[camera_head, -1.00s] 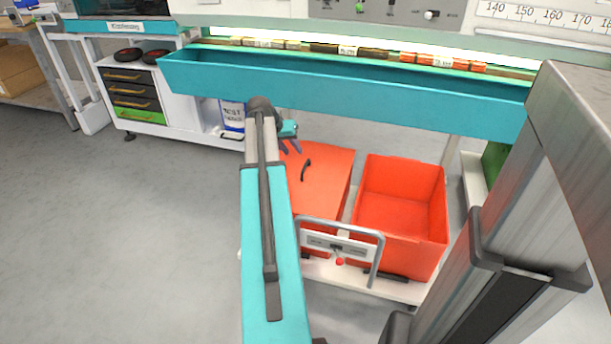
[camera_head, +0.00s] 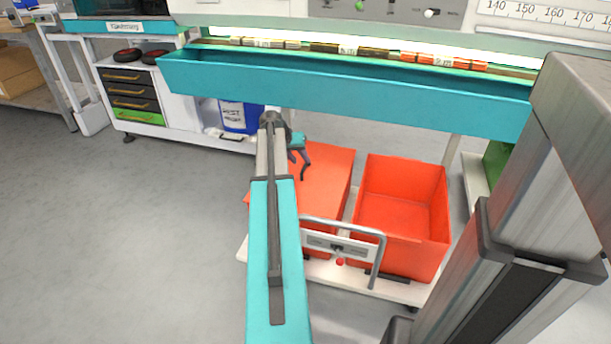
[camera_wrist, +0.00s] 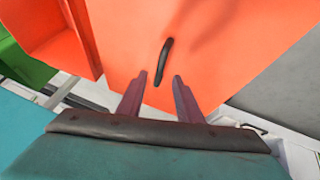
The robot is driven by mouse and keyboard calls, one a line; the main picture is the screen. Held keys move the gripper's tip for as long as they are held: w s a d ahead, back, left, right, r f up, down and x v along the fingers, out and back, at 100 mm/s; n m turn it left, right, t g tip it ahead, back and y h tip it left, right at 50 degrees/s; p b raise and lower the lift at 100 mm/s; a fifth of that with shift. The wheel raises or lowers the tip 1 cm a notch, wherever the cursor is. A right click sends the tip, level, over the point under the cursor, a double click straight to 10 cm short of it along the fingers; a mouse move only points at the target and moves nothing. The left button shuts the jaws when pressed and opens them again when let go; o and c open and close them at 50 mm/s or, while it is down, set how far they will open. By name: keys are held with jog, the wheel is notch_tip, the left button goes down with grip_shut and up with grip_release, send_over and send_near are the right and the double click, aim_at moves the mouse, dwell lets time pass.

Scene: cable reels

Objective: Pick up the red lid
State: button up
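The red lid (camera_head: 330,180) lies flat on the left one of two red boxes on a white cart. Its dark handle (camera_wrist: 164,62) stands near the middle of the lid in the wrist view. My gripper (camera_head: 304,172) is over the lid, close to the handle, which it partly hides in the head view. In the wrist view my gripper (camera_wrist: 160,78) is open, with the handle ahead of and between the two fingertips. Nothing is held. I cannot tell the exact gap between the fingertips and the handle.
An open, empty red box (camera_head: 402,205) stands right of the lidded one. The cart's grey push bar (camera_head: 345,232) rises at the front. A teal trough (camera_head: 340,95) of the workbench runs behind and above. Grey floor (camera_head: 130,230) is clear at left.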

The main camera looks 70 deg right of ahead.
jog(key=shift+f, duration=0.1)
jog(key=shift+b+x, duration=1.2)
jog(key=shift+x, duration=1.3)
jog(key=shift+s+d, duration=0.1)
jog(key=shift+d, duration=0.1)
grip_shut()
